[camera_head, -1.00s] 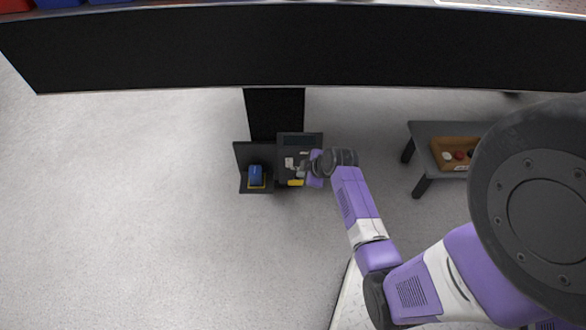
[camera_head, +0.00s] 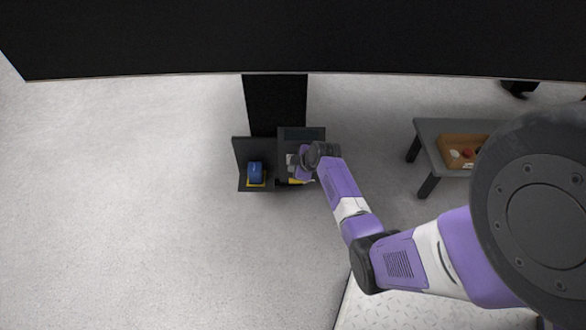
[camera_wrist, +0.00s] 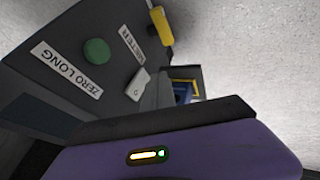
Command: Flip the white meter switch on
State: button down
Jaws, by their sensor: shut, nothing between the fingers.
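The white meter switch (camera_wrist: 138,84) is a small pale rocker on a dark panel (camera_wrist: 60,25), beside the METER label (camera_wrist: 131,44) in the wrist view. My gripper (camera_head: 298,167) is shut and empty over the panel in the head view, close to the switch area. Its fingertips are not clear in the wrist view, where a purple body with a lit indicator fills the bottom. I cannot tell whether it touches the switch, or which way the switch is set.
A yellow part (camera_wrist: 160,26) stands at the panel's edge. A blue block with yellow (camera_head: 255,173) sits on a dark bracket left of the panel. A large black slab (camera_head: 290,35) spans above. A grey table (camera_head: 432,145) with a wooden tray (camera_head: 456,139) stands right.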

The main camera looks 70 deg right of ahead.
jog(key=shift+w+d+f, duration=0.1)
jog(key=shift+w+d, duration=0.1)
jog(key=shift+d, duration=0.25)
jog(key=shift+w+d+f, duration=0.1)
jog(key=shift+w+d, duration=0.05)
jog(key=shift+d, duration=0.25)
